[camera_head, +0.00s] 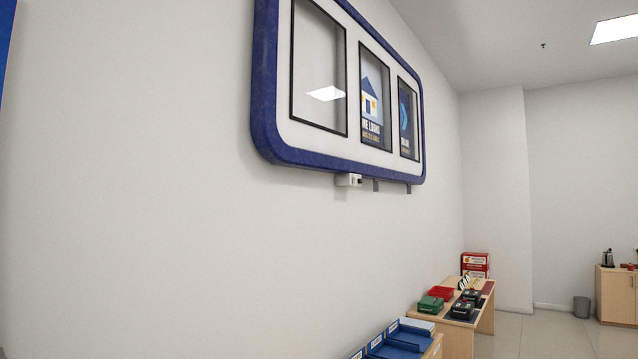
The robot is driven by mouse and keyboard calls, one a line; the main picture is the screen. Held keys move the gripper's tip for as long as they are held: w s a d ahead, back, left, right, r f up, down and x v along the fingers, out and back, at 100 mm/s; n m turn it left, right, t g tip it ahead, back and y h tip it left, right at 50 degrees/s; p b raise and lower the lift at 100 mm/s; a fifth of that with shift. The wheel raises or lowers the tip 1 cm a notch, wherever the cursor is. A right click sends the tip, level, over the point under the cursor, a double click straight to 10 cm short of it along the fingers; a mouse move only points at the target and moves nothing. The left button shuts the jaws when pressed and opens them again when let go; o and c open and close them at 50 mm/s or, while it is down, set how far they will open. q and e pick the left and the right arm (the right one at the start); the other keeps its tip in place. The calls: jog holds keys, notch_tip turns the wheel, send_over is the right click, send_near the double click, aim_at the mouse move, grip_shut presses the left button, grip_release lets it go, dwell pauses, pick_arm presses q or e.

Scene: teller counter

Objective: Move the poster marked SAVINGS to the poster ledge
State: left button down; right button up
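No poster that I can read as SAVINGS shows in the head view. A blue-rimmed wall board (265,85) holds a row of black-edged frames. The left frame (318,65) shows no poster, only a light reflection. The middle one holds a poster with a house (371,95), its lettering partly readable as "ME LOANS". The right one holds a dark blue poster (407,118) whose text is too small to read. I cannot identify a poster ledge. Neither of my grippers is in view.
A desk (487,300) at the lower right bears a green box (430,304), a red tray (441,292) and dark devices. Blue trays (408,338) sit on a nearer surface. A bin (581,307) and a wooden cabinet (617,297) stand at the far right. Some floor (540,335) is clear.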

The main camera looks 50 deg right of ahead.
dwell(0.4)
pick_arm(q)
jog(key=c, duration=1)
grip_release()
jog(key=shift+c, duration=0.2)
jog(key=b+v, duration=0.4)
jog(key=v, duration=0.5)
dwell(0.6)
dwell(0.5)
